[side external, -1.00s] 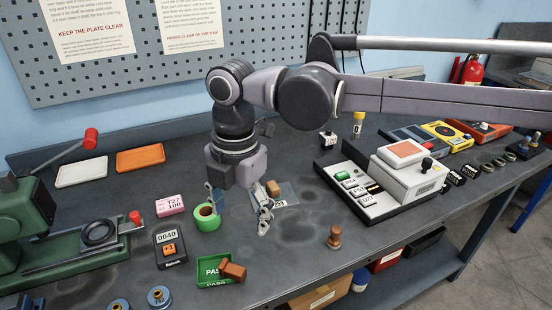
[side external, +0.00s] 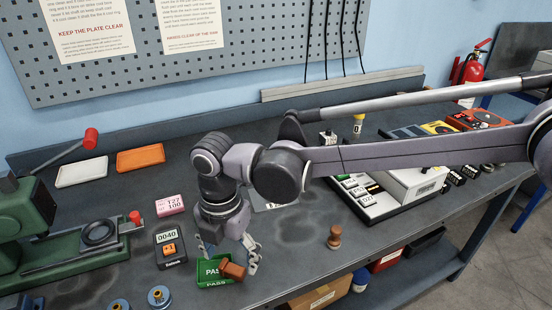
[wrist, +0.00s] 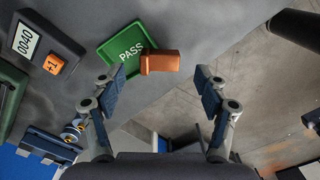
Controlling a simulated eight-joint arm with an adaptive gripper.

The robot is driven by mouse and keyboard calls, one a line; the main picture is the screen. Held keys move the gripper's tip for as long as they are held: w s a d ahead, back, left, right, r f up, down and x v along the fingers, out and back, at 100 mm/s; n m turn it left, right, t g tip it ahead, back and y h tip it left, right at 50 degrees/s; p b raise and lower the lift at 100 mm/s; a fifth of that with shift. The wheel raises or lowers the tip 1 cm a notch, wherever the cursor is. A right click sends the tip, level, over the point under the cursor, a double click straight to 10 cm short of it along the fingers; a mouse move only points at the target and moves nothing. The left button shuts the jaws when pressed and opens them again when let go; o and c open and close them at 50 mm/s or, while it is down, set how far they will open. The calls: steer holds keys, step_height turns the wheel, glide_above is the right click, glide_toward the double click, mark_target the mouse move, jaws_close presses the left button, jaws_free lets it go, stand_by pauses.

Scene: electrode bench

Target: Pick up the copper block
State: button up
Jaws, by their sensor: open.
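The copper block (side external: 232,271) is a reddish-brown block lying tilted on the right part of the green PASS tray (side external: 208,268), near the front of the bench. In the wrist view the block (wrist: 160,62) overlaps the right edge of the green tray (wrist: 118,42). My gripper (side external: 228,257) is open and empty, pointing down over the tray. In the wrist view my gripper (wrist: 160,80) has its fingers spread to either side of the block, which appears just beyond the fingertips. No contact with the block is visible.
A counter (side external: 170,246) reading 0040 stands left of the tray, with a pink T27 100 block (side external: 170,204) behind it. A brown knob-shaped piece (side external: 334,237) stands to the right. The bench edge is close to the tray.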

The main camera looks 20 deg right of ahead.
steer(key=shift+f, duration=1.1)
jaws_close()
steer(key=shift+r, duration=0.1)
